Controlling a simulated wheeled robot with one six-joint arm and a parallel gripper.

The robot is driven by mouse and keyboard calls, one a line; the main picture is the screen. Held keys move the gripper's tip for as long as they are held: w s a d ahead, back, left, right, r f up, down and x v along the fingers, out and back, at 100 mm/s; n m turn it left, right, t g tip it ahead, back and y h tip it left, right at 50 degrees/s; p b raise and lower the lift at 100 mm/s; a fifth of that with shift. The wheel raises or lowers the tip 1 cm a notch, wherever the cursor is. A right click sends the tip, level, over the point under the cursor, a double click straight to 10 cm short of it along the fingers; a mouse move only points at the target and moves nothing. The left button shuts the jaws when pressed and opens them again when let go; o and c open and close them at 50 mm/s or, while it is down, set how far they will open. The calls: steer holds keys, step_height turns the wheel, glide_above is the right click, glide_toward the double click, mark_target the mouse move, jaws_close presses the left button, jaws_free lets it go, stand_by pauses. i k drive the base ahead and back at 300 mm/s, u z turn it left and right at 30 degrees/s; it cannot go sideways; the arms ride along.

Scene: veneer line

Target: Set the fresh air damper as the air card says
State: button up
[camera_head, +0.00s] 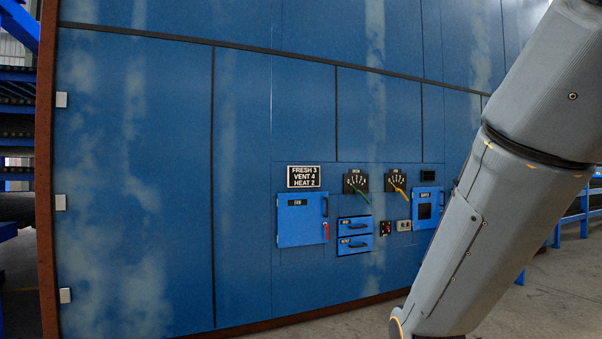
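The air card (304,177) is a black plate on the blue panel wall, reading "FRESH 3, VENT 4, HEAT 2". To its right are two black dials with white scale marks. The left dial (356,182) has a green lever (364,197) slanting down to the right. The right dial (396,181) has a yellow lever (400,191), also slanting down to the right. Their small labels and scale numbers are too small to read, so I cannot tell which is the fresh air damper. My gripper is out of view; only my grey arm shows at the right.
Below the card is a blue door (303,226) with a red tag (326,231) at its right edge. Two blue drawers (355,234), a small switch box (385,228) and another blue door (424,207) sit nearby. Bare floor (360,316) lies in front.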

mark_target(356, 191)
steer(key=k, duration=0.5)
steer(key=z, duration=0.6)
steer(key=i, duration=2.05)
steer(key=z, duration=0.5)
steer(key=i, duration=2.2)
steer(key=u, duration=0.8)
steer(key=i, duration=2)
steer(key=u, duration=0.65)
